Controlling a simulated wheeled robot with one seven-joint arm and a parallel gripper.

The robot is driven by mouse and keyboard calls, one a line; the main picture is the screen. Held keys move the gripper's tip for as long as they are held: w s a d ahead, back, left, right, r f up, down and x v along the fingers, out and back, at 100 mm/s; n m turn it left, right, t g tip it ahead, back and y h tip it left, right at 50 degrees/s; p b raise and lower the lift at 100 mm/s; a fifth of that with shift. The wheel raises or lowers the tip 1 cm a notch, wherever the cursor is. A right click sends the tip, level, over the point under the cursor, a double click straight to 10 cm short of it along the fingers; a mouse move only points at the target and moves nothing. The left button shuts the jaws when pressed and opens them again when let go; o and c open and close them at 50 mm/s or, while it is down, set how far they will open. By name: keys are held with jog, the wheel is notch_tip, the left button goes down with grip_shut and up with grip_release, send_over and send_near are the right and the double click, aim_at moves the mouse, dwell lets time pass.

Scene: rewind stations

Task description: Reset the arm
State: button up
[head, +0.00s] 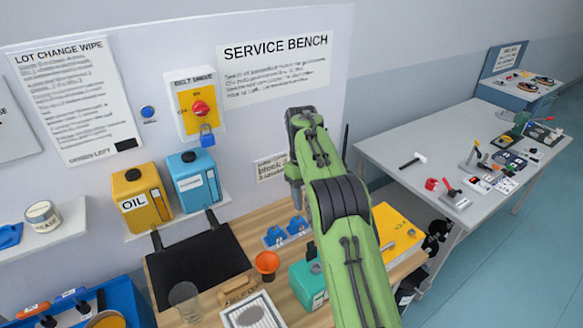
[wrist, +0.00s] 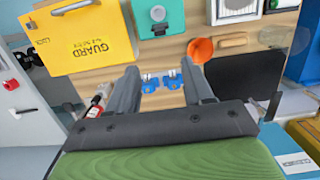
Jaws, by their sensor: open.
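My green arm (head: 340,215) reaches up over the service bench (head: 215,235) in the head view. My gripper (wrist: 160,68) is open and empty in the wrist view, its two dark fingers apart. Two blue clip-like pieces (wrist: 162,82) lie on the wooden top, seen between the fingers; I cannot tell their exact distance. In the head view the same blue pieces (head: 287,232) lie just left of my arm. My gripper's fingertips are partly hidden behind the arm in the head view.
An orange funnel (head: 267,264), black mat (head: 200,262), teal container (head: 308,285) and yellow guard panel (head: 397,230) sit on the bench. Oil (head: 140,198) and blue (head: 194,180) cans stand on a shelf behind. A grey table (head: 400,140) with tools is at right; floor beyond is clear.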

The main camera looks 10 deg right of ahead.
jog(key=shift+r, duration=0.1)
jog(key=s+r+m+t+b, duration=0.1)
jog(key=s+r+t+b, duration=0.1)
jog(key=s+r, duration=0.45)
jog(key=s+r+m+t+b, duration=0.1)
jog(key=s+r+t+b, duration=0.15)
jog(key=s, duration=0.65)
jog(key=s+a+f+m+t+b, duration=0.1)
jog(key=s+f, duration=0.3)
jog(key=s, duration=0.5)
jog(key=s+a+f+t+b, duration=0.1)
jog(key=s+f+t+b, duration=0.1)
jog(key=s, duration=0.8)
notch_tip(320, 180, down, 2)
jog(key=shift+f+m+y+b, duration=0.1)
jog(key=shift+m+y+b, duration=0.2)
jog(key=shift+m+b, duration=0.15)
